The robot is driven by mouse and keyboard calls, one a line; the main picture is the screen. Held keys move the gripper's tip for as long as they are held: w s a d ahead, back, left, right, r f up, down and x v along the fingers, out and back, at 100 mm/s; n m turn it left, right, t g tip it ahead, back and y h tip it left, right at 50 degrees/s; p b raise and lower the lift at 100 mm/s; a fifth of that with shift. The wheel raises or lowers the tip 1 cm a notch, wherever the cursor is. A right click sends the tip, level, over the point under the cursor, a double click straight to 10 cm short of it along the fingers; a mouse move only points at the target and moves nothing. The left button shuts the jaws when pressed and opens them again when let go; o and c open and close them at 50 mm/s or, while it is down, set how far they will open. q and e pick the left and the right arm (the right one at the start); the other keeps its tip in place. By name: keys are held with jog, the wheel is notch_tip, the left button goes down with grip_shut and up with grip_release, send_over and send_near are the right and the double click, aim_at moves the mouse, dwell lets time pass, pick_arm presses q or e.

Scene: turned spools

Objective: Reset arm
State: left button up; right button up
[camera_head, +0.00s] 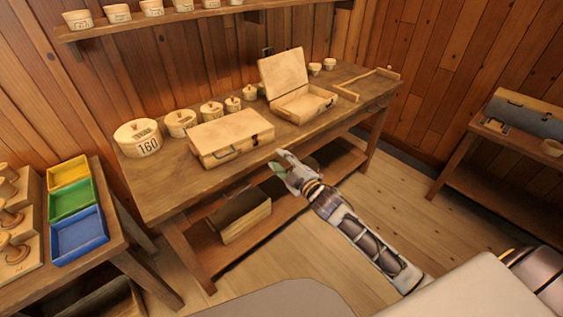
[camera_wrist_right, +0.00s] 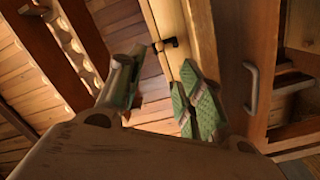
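My right gripper (camera_head: 283,164) is in front of the workbench, near its front edge, with its arm coming from the lower right. Its fingers are apart, and green pads show. In the right wrist view the gripper (camera_wrist_right: 160,88) has a gap between its fingers and nothing held there. A closed wooden case (camera_head: 229,137) with a handle lies on the bench, left of the gripper. A handle (camera_wrist_right: 251,88) and a dark latch on pale wood show beyond the fingers in the wrist view. My left gripper is not in view.
The workbench (camera_head: 165,195) also bears an open case (camera_head: 304,104), several lidded round tubs and a wooden frame. A box (camera_head: 240,220) sits on its lower shelf. A left table holds yellow, green and blue (camera_head: 78,235) trays. A side table (camera_head: 492,150) stands right. Floor between is clear.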

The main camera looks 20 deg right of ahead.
dwell(0.6)
